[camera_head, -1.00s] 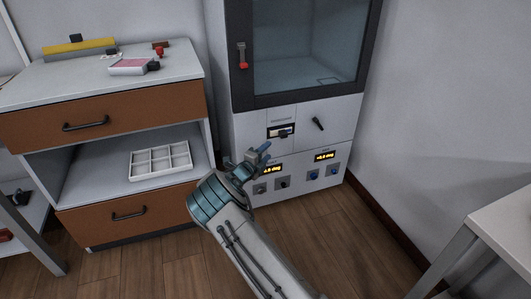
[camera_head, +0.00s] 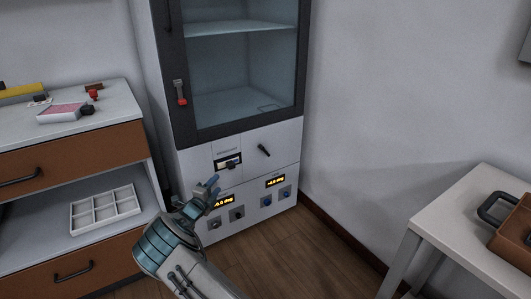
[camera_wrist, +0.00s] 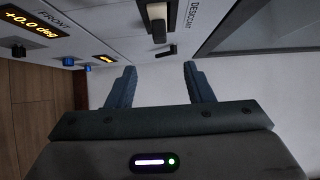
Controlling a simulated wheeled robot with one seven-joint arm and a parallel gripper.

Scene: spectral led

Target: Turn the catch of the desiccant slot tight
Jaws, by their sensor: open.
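The desiccant slot (camera_head: 228,164) is a small dark-and-white recess under a printed label on the cabinet's white lower front. Its catch, a black lever (camera_head: 264,150), sits to the right of the slot and slants from upper left to lower right. In the wrist view the slot's white part (camera_wrist: 157,22) and the dark catch (camera_wrist: 165,50) show beyond my fingertips. My gripper (camera_head: 212,187) is open and empty, below and left of the slot in the head view. The wrist view shows its two blue fingers (camera_wrist: 160,80) apart, touching nothing.
Below are lit displays (camera_head: 275,181) with knobs (camera_head: 266,202). The glass door (camera_head: 240,75) above has a red-tipped handle (camera_head: 181,92). A drawer unit (camera_head: 75,148) with a white tray (camera_head: 105,209) stands left. A table (camera_head: 440,215) with a brown case (camera_head: 512,232) stands right.

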